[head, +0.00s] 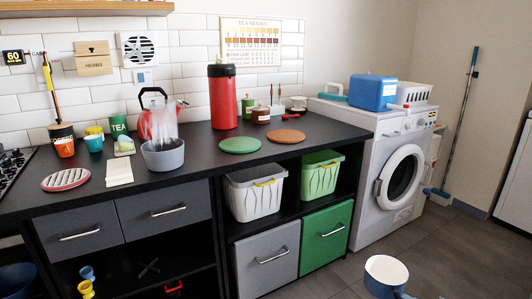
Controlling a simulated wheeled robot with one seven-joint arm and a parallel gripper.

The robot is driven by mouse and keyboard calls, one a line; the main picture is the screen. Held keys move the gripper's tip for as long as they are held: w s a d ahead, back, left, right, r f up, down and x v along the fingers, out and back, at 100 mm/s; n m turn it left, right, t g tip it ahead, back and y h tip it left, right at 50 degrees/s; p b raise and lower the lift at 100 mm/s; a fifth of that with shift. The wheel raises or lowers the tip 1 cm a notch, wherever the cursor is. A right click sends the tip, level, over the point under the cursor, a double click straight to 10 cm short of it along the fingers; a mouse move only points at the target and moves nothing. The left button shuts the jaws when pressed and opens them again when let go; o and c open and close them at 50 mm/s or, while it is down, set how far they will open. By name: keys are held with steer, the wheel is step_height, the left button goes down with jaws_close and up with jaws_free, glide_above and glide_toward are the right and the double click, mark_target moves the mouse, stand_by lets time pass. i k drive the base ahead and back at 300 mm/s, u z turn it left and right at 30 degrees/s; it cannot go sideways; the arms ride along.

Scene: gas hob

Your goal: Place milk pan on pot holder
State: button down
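A small pan (386,275), blue outside and white inside, is at the bottom right of the head view, in front of the grey floor. It looks empty, and its handle runs down toward the bottom edge. I take it to be the milk pan; what supports it is not shown. Flat round mats lie on the dark counter: a green one (240,145), a brown one (286,136) and a red-and-white striped one (66,180). A whitish square pad (119,172) lies between the striped mat and a grey pot. Which is the pot holder I cannot tell. My gripper is out of view.
The grey pot (163,157), a red kettle (158,120) and a tall red flask (222,98) stand on the counter (205,158). Cups are at the left near the hob (14,165). A washing machine (393,180) stands right. Some counter front is clear.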

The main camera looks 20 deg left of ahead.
mark_target(62, 188)
steer(key=z, duration=1.55)
steer(key=k, duration=1.7)
steer(key=u, duration=2.2)
